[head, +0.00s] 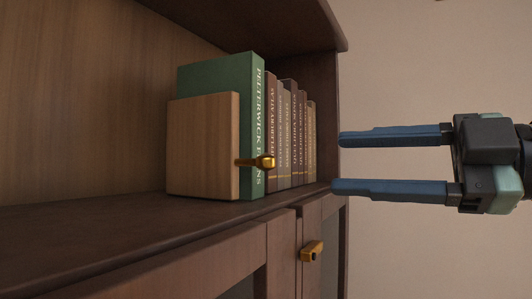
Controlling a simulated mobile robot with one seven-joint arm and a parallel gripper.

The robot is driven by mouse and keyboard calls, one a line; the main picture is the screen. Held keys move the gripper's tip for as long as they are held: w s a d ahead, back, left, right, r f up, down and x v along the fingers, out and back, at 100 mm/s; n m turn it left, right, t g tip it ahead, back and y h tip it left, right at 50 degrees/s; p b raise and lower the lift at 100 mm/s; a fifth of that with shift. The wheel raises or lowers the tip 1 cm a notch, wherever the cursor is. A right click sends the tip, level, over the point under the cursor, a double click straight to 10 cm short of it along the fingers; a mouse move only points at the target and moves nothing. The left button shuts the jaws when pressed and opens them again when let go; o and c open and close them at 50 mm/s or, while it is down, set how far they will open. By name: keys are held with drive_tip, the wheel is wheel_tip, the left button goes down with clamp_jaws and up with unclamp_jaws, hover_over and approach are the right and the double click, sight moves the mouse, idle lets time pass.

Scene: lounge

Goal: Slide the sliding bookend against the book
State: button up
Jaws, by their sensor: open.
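The sliding bookend (203,146) is a light wooden block with a brass knob (264,162) on its right-hand edge. It stands upright on the shelf (120,222). The green book (247,120), with lettering on its spine, stands directly behind and to the right of it. The bookend overlaps the book in this view, so I cannot tell whether they touch. My gripper (341,162) is open and empty, its two blue fingers pointing left. It appears to the right of the knob, apart from it and from the books.
Several brown books (287,135) stand upright in a row right of the green book, near the shelf's side wall (325,120). A cabinet door with a brass knob (311,251) is below. The shelf left of the bookend is clear.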

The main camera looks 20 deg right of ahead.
sight(274, 163)
drive_tip(key=p+x, duration=0.3)
drive_tip(key=x, duration=0.6)
drive_tip(key=shift+w+a, duration=0.1)
drive_tip(key=shift+w, duration=0.05)
drive_tip(key=shift+w+a+f+p, duration=0.1)
drive_tip(key=shift+w+a+p, duration=0.15)
drive_tip(key=shift+w+p, duration=0.05)
drive_tip(key=shift+c, duration=0.2)
clamp_jaws()
idle(0.6)
